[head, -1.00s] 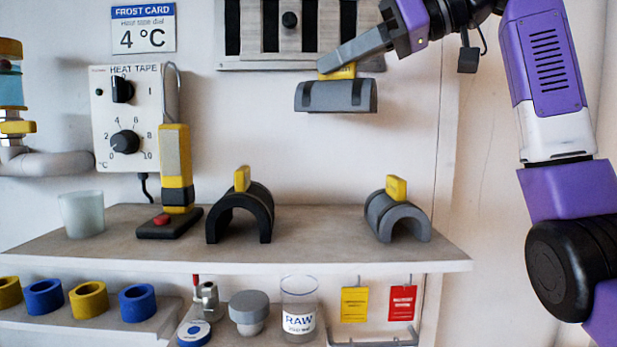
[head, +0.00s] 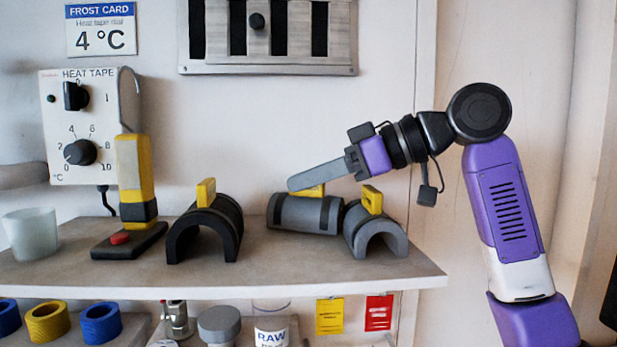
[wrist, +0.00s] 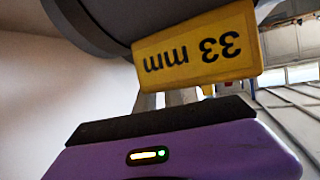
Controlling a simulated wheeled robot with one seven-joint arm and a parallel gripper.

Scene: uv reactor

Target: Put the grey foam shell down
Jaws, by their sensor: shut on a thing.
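A grey foam shell (head: 305,214) with dark bands hangs by its yellow tab (head: 313,191) from my gripper (head: 300,184), which is shut on that tab. The shell lies level, low over the back of the shelf (head: 270,268); I cannot tell whether it touches. In the wrist view the tab (wrist: 197,47) reads "33 mm" upside down, with the dark curved shell (wrist: 110,25) beyond it. A second grey shell (head: 377,232) stands as an arch close to its right. A black shell (head: 206,226) with a yellow tab stands to its left.
A yellow-and-black tool (head: 135,180) on a black base and a frosted cup (head: 30,234) stand on the shelf's left. A heat tape box (head: 78,125) hangs on the wall. Bare shelf lies in front of the held shell.

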